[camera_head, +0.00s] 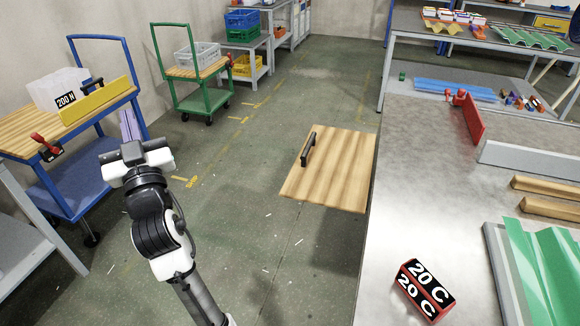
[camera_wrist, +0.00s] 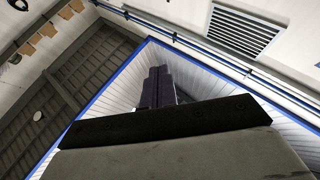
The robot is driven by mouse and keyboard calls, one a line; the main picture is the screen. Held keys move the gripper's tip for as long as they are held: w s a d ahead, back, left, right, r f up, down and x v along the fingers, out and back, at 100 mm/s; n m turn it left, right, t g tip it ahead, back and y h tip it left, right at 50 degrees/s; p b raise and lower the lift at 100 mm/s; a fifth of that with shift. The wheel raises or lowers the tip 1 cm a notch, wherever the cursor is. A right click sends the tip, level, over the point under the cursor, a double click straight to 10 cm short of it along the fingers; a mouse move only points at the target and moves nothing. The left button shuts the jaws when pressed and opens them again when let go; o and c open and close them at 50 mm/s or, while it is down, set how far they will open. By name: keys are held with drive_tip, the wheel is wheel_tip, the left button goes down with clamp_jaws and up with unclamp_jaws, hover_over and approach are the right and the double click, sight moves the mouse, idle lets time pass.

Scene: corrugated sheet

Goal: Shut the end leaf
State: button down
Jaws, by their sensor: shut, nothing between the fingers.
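The end leaf is a pale wooden panel (camera_head: 335,178) at the left edge of the grey workbench in the head view. It juts out from the bench over the floor, roughly level. A black bar handle (camera_head: 308,149) stands near its left edge. Whatever joins the leaf to the bench is hidden. My gripper (camera_head: 129,124) is well left of the leaf, apart from it, with its fingers pointing upward. In the wrist view the fingers (camera_wrist: 158,88) are together with nothing between them, against the walls and ceiling. The leaf is not in the wrist view.
The workbench top (camera_head: 415,200) holds a red-and-black "20 C" block (camera_head: 425,290), green corrugated sheet (camera_head: 545,265) and wooden bars. A blue trolley (camera_head: 75,185) stands close behind my gripper. A green trolley (camera_head: 205,92) is farther back. Open floor lies between gripper and leaf.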

drive_tip(key=w+d+f+m+g+h+p, duration=0.15)
drive_tip(key=w+d+f+m+h, duration=0.35)
drive_tip(key=w+d+f+h, duration=0.55)
drive_tip(key=m+g+h+p, duration=0.3)
drive_tip(key=m+g+h, duration=0.1)
drive_tip(key=g+h, duration=0.15)
hover_over(288, 177)
drive_tip(key=shift+y, duration=0.3)
wheel_tip(288, 177, down, 15)
drive_tip(key=shift+f, duration=0.2)
wheel_tip(288, 177, down, 3)
drive_tip(key=shift+r+p, duration=0.1)
drive_tip(key=shift+p, duration=0.35)
drive_tip(key=shift+f, duration=0.75)
drive_tip(key=shift+f, duration=0.1)
